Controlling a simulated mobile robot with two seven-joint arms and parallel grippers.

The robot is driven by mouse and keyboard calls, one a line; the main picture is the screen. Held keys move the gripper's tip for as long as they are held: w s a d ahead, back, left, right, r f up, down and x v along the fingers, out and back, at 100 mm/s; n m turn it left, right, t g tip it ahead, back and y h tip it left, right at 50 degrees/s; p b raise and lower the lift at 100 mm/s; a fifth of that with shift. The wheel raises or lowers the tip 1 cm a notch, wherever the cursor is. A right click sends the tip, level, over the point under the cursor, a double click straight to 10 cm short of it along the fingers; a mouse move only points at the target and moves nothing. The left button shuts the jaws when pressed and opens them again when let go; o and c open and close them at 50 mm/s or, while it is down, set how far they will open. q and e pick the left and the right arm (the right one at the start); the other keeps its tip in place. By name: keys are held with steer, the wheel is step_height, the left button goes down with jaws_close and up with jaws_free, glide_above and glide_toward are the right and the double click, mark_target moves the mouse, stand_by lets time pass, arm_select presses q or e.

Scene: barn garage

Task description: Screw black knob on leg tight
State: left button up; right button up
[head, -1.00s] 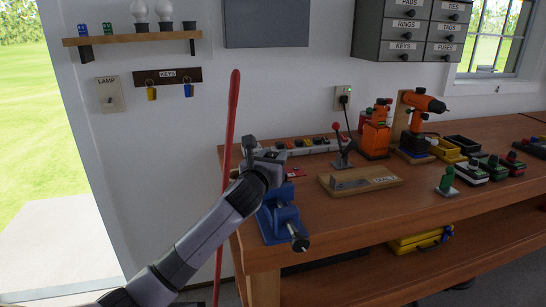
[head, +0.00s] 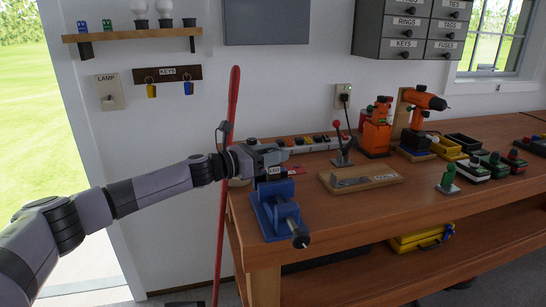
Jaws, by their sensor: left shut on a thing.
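The blue vise (head: 273,212) stands at the left front corner of the workbench. A part labelled LEG (head: 274,171) shows just above its jaws. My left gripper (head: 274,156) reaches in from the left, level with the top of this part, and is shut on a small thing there. The gripper's fingers mostly hide that thing; by its place at the leg it appears to be the black knob. How far it is seated on the leg cannot be seen. My right gripper is not in view.
A red pole (head: 230,120) stands upright just behind my left wrist. A power strip (head: 310,142) and a wooden board (head: 360,178) lie right of the vise. An orange drill (head: 424,99) stands farther right. The bench front between board and edge is clear.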

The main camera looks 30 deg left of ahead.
arm_select(q)
steer(key=m+g+h+b, duration=0.2)
steer(key=h+b, duration=0.1)
steer(key=shift+a+f+m, duration=0.1)
steer(key=shift+f+m, duration=0.1)
steer(key=shift+m, duration=0.1)
steer(key=m+g+h+b, duration=0.2)
steer(key=g+h+b, duration=0.1)
steer(key=b, duration=0.2)
steer(key=shift+r+m, duration=0.15)
steer(key=shift+m, duration=0.15)
steer(key=shift+b, duration=0.35)
steer(key=shift+m+g+h+b, duration=0.3)
steer(key=shift+g+h+b, duration=0.1)
steer(key=shift+g, duration=0.1)
steer(key=shift+r+b, duration=0.15)
steer(key=shift+b, duration=0.15)
steer(key=o, duration=1)
steer(key=shift+d, duration=0.2)
